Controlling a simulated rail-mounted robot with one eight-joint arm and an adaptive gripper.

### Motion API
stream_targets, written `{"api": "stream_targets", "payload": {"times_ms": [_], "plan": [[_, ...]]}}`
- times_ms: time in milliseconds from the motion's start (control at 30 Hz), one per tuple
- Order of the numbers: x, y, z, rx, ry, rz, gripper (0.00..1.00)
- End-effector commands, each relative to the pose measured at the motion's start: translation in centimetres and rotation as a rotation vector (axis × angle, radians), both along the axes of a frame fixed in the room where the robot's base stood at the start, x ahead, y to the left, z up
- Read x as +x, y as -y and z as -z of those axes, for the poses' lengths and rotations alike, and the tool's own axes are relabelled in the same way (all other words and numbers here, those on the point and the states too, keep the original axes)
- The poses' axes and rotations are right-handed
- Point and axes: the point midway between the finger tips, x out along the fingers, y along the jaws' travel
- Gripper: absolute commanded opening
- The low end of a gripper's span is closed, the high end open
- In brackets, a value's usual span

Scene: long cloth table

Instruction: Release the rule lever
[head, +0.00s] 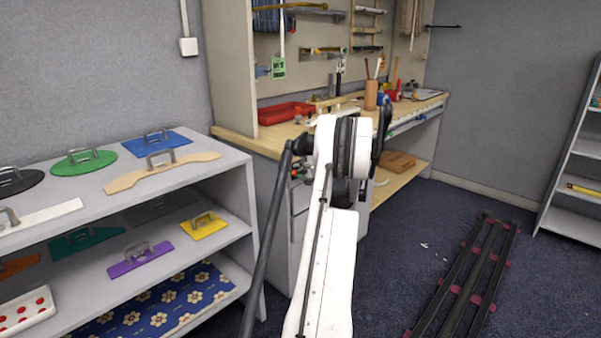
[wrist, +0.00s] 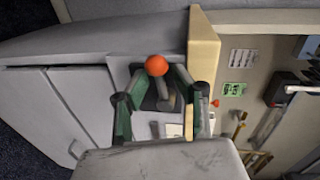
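In the wrist view, a lever with an orange ball knob (wrist: 157,65) and a grey shaft stands on a dark plate (wrist: 143,88) against a grey surface. My gripper (wrist: 160,71) has green fingers with black joints. Its fingertips are spread to either side of the knob, with the knob showing between them. The right fingertip looks clear of the knob; contact on the left cannot be told. In the head view my white arm reaches toward the workbench, and my gripper and the lever are hidden behind it.
The wooden workbench (head: 240,142) carries a red tray (head: 286,113) and a wooden cylinder (head: 371,95). A grey shelf (head: 238,157) with handled boards stands at left. A dark rack (head: 468,275) lies on the floor at right. A beige panel edge (wrist: 203,45) is close right of my fingers.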

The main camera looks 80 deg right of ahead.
Motion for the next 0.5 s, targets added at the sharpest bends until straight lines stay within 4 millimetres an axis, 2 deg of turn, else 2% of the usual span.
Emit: {"api": "stream_targets", "payload": {"times_ms": [300,500], "plan": [[-0.3,0.0,-0.2,-0.002,0.002,0.003,0.28],[-2.4,-1.2,-0.7,-0.001,0.002,0.005,0.28]]}}
